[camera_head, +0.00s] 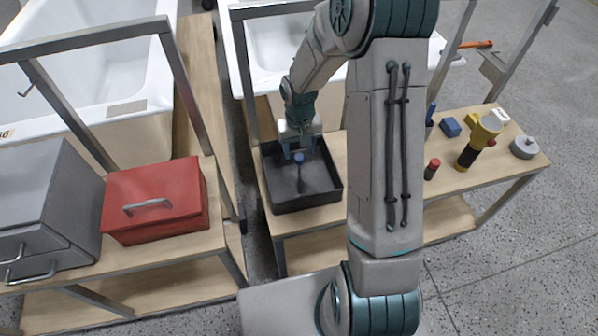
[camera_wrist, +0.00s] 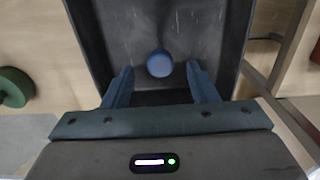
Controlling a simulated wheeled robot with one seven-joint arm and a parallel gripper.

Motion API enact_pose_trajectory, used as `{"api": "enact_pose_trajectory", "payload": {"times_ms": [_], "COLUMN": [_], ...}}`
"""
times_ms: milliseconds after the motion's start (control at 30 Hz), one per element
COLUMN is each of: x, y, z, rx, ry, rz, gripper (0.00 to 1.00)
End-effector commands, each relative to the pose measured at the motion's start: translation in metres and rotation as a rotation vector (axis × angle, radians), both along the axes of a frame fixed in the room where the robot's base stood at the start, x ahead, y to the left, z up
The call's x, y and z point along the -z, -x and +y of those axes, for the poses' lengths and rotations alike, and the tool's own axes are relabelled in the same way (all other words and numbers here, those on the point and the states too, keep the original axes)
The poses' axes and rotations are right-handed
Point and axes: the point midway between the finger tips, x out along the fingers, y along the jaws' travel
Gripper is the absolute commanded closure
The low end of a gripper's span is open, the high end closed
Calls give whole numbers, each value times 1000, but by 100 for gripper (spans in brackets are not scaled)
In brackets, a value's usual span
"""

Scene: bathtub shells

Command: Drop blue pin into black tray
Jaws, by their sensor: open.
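The black tray (camera_head: 334,187) stands on the wooden bench, left of my arm in the head view. It fills the upper middle of the wrist view (camera_wrist: 92,50). The blue pin (camera_head: 299,158) is inside the tray's outline, just below my gripper (camera_head: 299,150). In the wrist view the pin shows as a round blue head (camera_wrist: 160,64) between and a little beyond the fingertips. My gripper (camera_wrist: 160,78) is open, with a clear gap between the pin and both fingers. I cannot tell whether the pin's lower end touches the tray floor.
A red toolbox (camera_head: 155,198) and a grey case (camera_head: 45,205) are on the left bench. Right of my arm stand a yellow and black tool (camera_head: 478,142), a red-topped pin (camera_head: 432,169), a blue block (camera_head: 450,127) and a grey round part (camera_head: 524,147). White bathtubs (camera_head: 80,60) are behind.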

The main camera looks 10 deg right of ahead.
Motion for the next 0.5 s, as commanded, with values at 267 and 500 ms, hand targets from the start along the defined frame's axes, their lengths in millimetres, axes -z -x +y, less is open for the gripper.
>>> {"api": "enact_pose_trajectory", "payload": {"times_ms": [267,500], "x": [-33,-90], "y": [-1,-1], "z": [0,0], "rx": [1,-1], "ry": [0,1], "rz": [-6,-7], "gripper": [47,47]}}
